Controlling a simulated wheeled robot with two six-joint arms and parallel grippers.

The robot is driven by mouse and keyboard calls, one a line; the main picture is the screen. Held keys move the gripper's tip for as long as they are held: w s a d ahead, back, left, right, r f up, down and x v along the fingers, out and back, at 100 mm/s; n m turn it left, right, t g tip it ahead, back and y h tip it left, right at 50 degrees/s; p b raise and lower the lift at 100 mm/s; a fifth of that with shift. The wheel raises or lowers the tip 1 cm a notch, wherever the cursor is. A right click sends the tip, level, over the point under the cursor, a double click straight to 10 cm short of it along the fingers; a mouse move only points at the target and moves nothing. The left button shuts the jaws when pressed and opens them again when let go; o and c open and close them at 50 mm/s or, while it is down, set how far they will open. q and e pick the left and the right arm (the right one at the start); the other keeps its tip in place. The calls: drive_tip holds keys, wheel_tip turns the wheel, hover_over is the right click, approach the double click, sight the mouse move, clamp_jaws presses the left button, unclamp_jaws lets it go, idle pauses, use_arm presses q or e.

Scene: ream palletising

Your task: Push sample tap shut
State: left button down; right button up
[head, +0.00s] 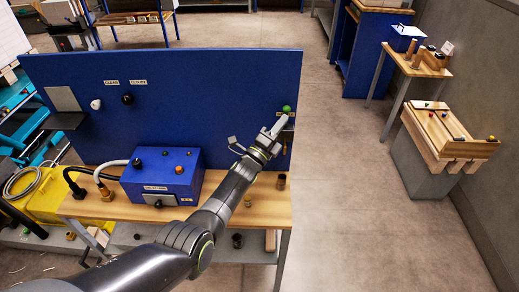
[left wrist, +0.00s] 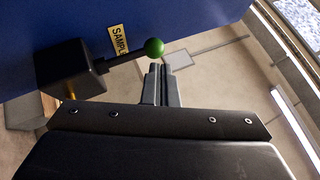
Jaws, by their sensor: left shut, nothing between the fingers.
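The sample tap (left wrist: 70,70) is a black block on the blue panel, with a dark lever ending in a green ball knob (left wrist: 154,48). The lever sticks out from the block toward the right in the left wrist view. The green knob also shows in the head view (head: 287,109), near the panel's right edge. A yellow label reading "SAMPL" (left wrist: 118,40) is beside the lever, partly hidden. My left gripper (head: 282,120) is shut and empty, its fingertips (left wrist: 160,69) close beside the knob. I cannot tell whether they touch. The gripper hides most of the tap in the head view. My right gripper is not in view.
The blue panel (head: 200,75) stands behind a wooden bench (head: 225,205). A blue box (head: 165,172) with hoses sits on the bench, left of my arm. Small brown cups stand near its right end. The floor (head: 350,190) right of the bench is clear.

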use_arm(q)
drive_tip(key=v, duration=1.6)
drive_tip(key=shift+b, duration=0.3)
drive_tip(key=shift+a+f, duration=0.1)
drive_tip(key=shift+f, duration=0.05)
